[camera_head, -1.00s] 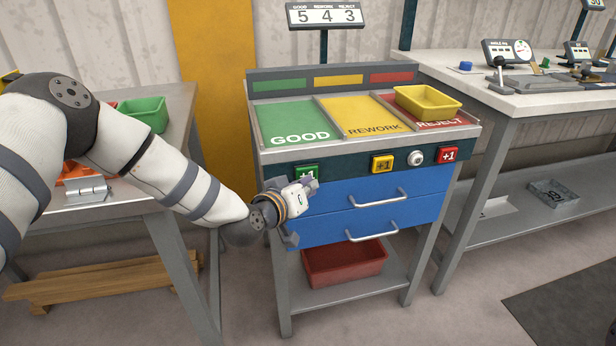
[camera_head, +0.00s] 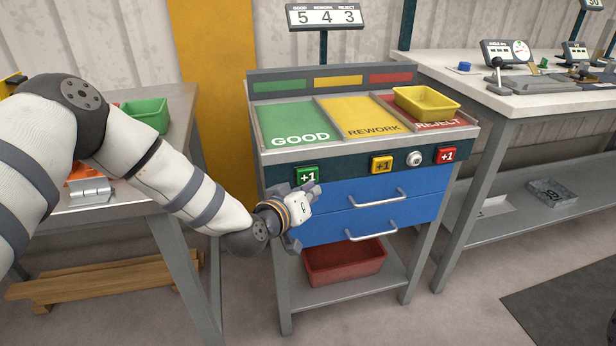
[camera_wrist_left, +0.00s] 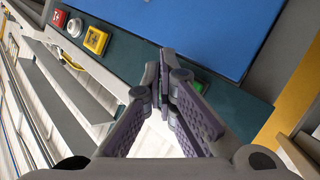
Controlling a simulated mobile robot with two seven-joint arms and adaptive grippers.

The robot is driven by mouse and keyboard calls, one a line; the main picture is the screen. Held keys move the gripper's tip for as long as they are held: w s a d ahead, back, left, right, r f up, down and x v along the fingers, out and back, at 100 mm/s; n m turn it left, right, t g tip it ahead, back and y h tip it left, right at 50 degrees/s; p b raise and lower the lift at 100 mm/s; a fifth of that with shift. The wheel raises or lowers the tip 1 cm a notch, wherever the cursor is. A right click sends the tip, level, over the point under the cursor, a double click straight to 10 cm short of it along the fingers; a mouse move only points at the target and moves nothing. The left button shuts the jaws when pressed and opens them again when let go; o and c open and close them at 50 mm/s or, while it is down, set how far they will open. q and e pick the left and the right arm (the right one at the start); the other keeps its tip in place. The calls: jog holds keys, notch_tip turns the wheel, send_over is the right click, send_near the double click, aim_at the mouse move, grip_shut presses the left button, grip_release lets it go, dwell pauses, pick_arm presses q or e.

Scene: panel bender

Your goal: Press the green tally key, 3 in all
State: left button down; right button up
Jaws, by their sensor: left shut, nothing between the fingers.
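The green tally key (camera_head: 307,174), marked +1, sits at the left end of the dark strip under the GOOD tray. My left gripper (camera_head: 313,189) is shut and empty, its fingertips just below and in front of the key. In the left wrist view the closed fingertips (camera_wrist_left: 165,62) are over the dark strip, and the green key (camera_wrist_left: 199,86) shows partly behind a finger. I cannot tell whether there is contact. The counter display (camera_head: 325,16) reads 5 4 3 for GOOD, REWORK and REJECT. My right gripper is not in view.
A yellow key (camera_head: 382,165), a round white button (camera_head: 414,159) and a red key (camera_head: 446,155) share the strip. Blue drawers (camera_head: 375,208) with handles lie below. A yellow bin (camera_head: 427,103) stands on the REJECT area.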

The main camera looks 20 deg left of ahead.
pick_arm(q)
jog(key=s+d, duration=0.1)
jog(key=s, duration=0.1)
jog(key=s+d+p, duration=0.1)
jog(key=s, duration=0.1)
jog(key=shift+d+r, duration=0.1)
jog(key=shift+d, duration=0.25)
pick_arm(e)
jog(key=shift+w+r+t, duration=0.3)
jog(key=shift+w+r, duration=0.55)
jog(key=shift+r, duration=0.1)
